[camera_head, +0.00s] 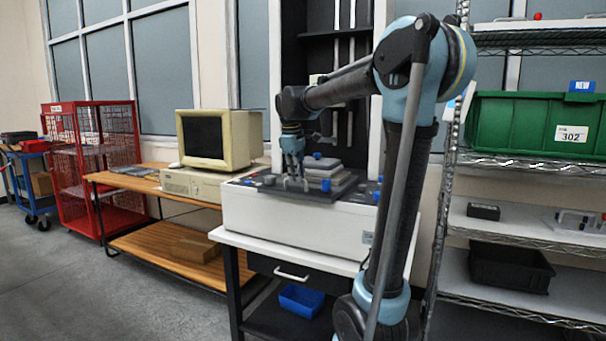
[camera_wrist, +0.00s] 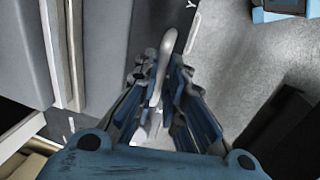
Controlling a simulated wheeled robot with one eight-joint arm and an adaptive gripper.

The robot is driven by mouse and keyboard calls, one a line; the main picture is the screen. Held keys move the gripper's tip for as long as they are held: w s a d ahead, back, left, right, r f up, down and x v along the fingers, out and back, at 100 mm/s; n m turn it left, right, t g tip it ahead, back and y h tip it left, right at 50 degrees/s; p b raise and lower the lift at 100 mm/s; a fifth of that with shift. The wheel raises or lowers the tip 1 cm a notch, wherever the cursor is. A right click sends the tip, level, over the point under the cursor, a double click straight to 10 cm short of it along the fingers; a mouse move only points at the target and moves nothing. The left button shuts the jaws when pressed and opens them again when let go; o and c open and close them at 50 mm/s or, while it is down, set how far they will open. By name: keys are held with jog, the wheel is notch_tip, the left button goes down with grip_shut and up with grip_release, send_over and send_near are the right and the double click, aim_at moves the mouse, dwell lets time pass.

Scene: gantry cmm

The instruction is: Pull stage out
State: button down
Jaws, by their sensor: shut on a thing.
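The stage (camera_head: 338,190) is a dark grey plate on top of the white measuring machine (camera_head: 290,218), in the middle of the head view. A grey block and blue knobs sit on it. My gripper (camera_head: 293,182) points down at the stage's front left part, over a pale handle. In the wrist view my gripper (camera_wrist: 160,95) is shut on this pale grey handle (camera_wrist: 168,48), which stands between the two fingers. The fingers hide part of the handle.
A black column stands behind the machine. A beige computer (camera_head: 212,140) is on a wooden bench (camera_head: 180,200) to the left. A wire shelf with a green bin (camera_head: 535,125) is on the right. A blue bin (camera_head: 301,299) sits below the machine. The floor at front left is clear.

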jog(key=shift+s+a, duration=0.55)
jog(key=shift+s, duration=0.35)
jog(key=shift+r, duration=0.1)
jog(key=c, duration=1.7)
grip_release()
jog(key=shift+o, duration=0.2)
notch_tip(320, 180, up, 12)
jog(key=s+a, duration=0.1)
jog(key=s, duration=0.1)
jog(key=shift+f, duration=0.2)
